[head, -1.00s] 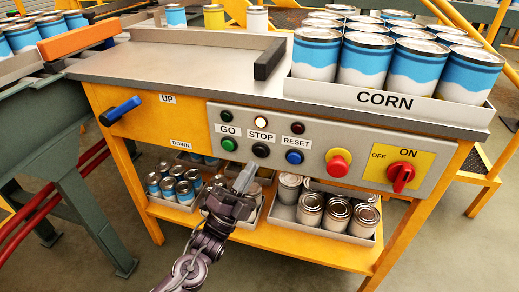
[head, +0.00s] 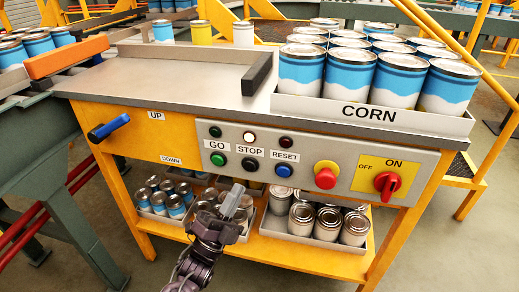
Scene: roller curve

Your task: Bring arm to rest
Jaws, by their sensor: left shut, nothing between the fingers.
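My left gripper (head: 233,197) is shut and empty. It is in the lower middle of the head view, in front of the lower shelf and below the control panel (head: 311,145). Its fingertips appear a little below the black STOP button (head: 250,164) and apart from it. The green GO button (head: 219,160) and the blue RESET button (head: 284,170) sit on either side of STOP. The middle lamp (head: 249,137) above STOP is lit white. My right gripper is not in view.
A CORN tray (head: 450,125) of blue and white cans stands on the table (head: 180,82). A blue-handled lever (head: 109,127) sticks out at left, near UP. A red emergency knob (head: 326,176) and a red ON/OFF switch (head: 387,184) are at right. Cans in trays fill the lower shelf (head: 300,257).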

